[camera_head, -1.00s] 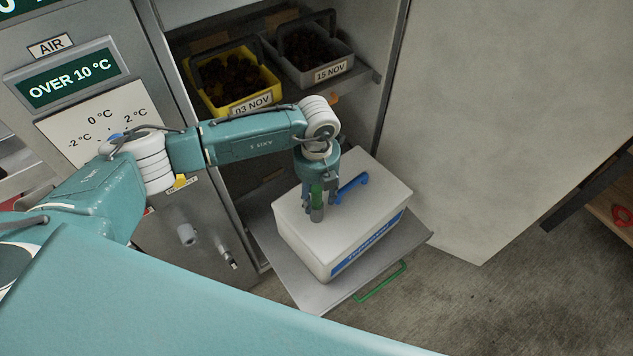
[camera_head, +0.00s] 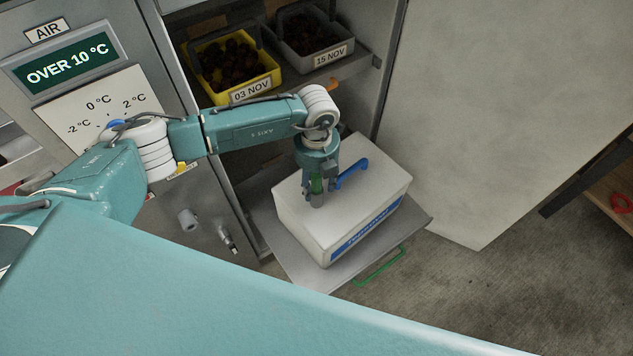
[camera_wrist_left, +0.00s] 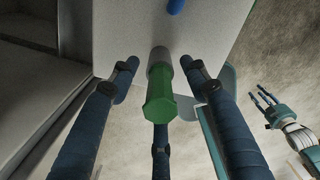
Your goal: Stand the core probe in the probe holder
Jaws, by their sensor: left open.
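The core probe shows as a green hexagonal handle (camera_wrist_left: 160,105) in the left wrist view, with a grey cylinder (camera_wrist_left: 159,62) at its far end. In the head view the green handle (camera_head: 316,185) stands upright over the white box, with the grey cylinder (camera_head: 317,200) below it. I cannot tell whether this cylinder is the probe holder or part of the probe. My left gripper (camera_head: 318,187) is open, its fingers around the handle with gaps beside it; they also show in the left wrist view (camera_wrist_left: 155,100). My right gripper (camera_wrist_left: 268,100) is far off at the right, fingers apart.
The white box (camera_head: 375,190) with a blue handle (camera_head: 351,173) stands on a pulled-out grey shelf (camera_head: 415,222) with a green pull (camera_head: 380,268). Behind it, yellow (camera_head: 268,88) and grey (camera_head: 340,58) crates sit in the cabinet. An open door (camera_head: 480,100) stands at right.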

